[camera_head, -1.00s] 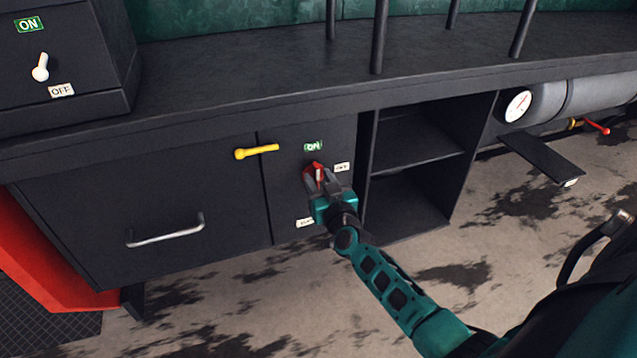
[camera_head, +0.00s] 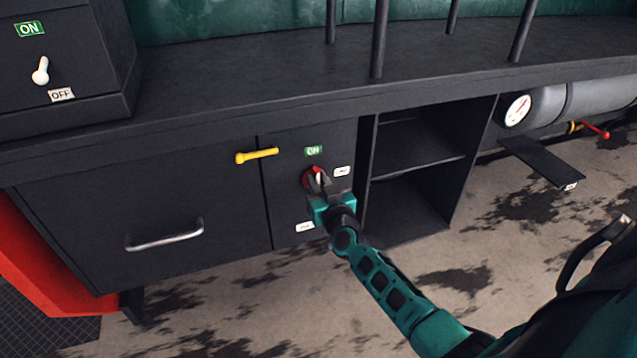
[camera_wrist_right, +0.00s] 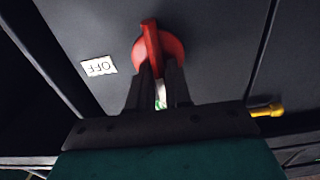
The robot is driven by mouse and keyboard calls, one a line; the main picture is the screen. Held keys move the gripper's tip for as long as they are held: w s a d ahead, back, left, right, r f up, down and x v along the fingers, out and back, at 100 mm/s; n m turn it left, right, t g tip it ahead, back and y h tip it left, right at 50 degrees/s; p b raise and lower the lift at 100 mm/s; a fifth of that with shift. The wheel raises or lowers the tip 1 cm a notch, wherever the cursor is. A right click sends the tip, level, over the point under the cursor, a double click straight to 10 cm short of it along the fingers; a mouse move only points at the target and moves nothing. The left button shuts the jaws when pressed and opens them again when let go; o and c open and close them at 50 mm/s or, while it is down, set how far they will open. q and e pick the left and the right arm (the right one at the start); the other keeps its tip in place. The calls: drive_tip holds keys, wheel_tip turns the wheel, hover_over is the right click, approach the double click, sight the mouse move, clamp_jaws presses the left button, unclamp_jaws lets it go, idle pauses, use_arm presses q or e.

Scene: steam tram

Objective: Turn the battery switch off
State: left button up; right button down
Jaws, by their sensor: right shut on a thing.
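The red battery switch (camera_head: 308,178) is a round rotary knob with a raised bar, on the dark cabinet front. A green ON label (camera_head: 313,151) sits above it and a white OFF label (camera_head: 342,171) to its right. In the right wrist view, the red knob (camera_wrist_right: 151,40) has its bar lined up with the green label partly seen between the fingers; the OFF label (camera_wrist_right: 99,66) is to the side, upside down. My right gripper (camera_head: 319,180) is shut on the bar, its fingers covering part of the knob. My left gripper is not in view.
A yellow handle (camera_head: 257,156) sticks out left of the switch. A drawer with a metal handle (camera_head: 165,235) is at the left, open shelves (camera_head: 415,165) at the right. Another ON/OFF box with a white lever (camera_head: 41,71) stands on the worktop.

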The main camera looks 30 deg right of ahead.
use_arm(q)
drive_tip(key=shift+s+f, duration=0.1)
use_arm(e)
drive_tip(key=shift+m, duration=0.3)
use_arm(q)
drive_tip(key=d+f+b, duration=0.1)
drive_tip(key=b, duration=0.2)
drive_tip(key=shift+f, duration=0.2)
use_arm(e)
drive_tip(key=m, duration=0.5)
drive_tip(key=f+m, duration=0.1)
drive_tip(key=m, duration=0.5)
drive_tip(key=d+m, duration=0.1)
drive_tip(key=m, duration=0.5)
drive_tip(key=shift+s+d+f, duration=0.1)
drive_tip(key=shift+s+f, duration=0.05)
drive_tip(key=shift+f, duration=0.1)
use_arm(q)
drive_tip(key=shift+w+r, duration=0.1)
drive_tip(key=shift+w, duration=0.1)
use_arm(e)
drive_tip(key=shift+m, duration=0.4)
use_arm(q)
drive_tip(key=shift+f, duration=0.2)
use_arm(e)
drive_tip(key=c, duration=1.1)
unclamp_jaws()
drive_tip(key=shift+c, duration=0.2)
